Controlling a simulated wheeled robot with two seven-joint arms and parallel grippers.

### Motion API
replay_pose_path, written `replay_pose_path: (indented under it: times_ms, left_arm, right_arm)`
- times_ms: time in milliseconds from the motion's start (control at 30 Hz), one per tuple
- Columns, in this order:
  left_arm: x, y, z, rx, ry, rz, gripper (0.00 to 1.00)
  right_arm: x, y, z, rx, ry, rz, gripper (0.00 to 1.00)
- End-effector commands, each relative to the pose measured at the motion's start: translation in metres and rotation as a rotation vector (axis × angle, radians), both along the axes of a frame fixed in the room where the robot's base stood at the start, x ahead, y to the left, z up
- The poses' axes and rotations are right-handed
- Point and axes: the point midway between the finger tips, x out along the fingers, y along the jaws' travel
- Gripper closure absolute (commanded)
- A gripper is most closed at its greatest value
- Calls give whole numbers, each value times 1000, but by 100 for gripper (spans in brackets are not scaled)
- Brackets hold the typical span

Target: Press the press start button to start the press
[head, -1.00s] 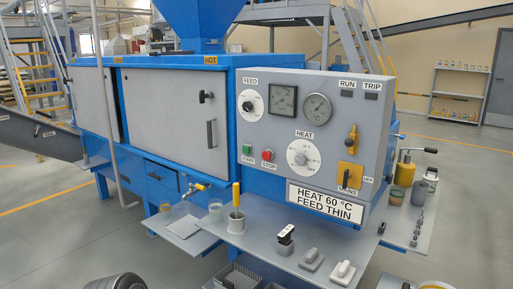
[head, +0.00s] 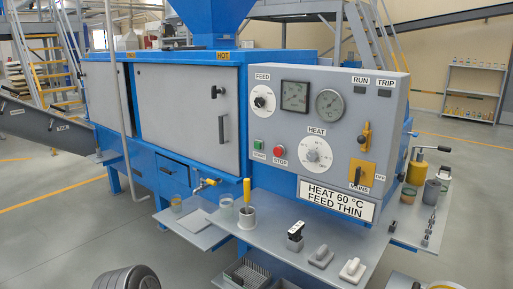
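The press (head: 185,102) is a large blue machine with grey doors, standing in the middle of the head view. Its grey control panel (head: 342,150) faces me on the right. The green start button (head: 259,142) is at the panel's lower left, labelled START. The red stop button (head: 279,151) sits just right of it. The FEED dial (head: 260,101) is above the start button and the HEAT dial (head: 317,151) is to the right. The RUN and TRIP lamps (head: 361,90) at the top right look dark.
A grey shelf (head: 285,232) juts out below the panel, holding a cup with a yellow-handled tool (head: 247,205) and several small blocks.

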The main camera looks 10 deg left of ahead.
Motion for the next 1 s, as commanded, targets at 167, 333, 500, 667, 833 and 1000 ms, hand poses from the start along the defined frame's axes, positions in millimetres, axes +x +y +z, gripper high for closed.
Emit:
replay_pose_path:
  times_ms: [167,333,500,667,833,1000]
  left_arm:
    - [0,0,0,0,0,0,62]
    - [0,0,0,0,0,0,76]
    - [0,0,0,0,0,0,90]
    - [0,0,0,0,0,0,100]
    - [0,0,0,0,0,0,100]
    - [0,0,0,0,0,0,100]
  right_arm:
    - [0,0,0,0,0,0,64]
    - [0,0,0,0,0,0,64]
    - [0,0,0,0,0,0,64]
    - [0,0,0,0,0,0,64]
    - [0,0,0,0,0,0,64]
    - [0,0,0,0,0,0,64]
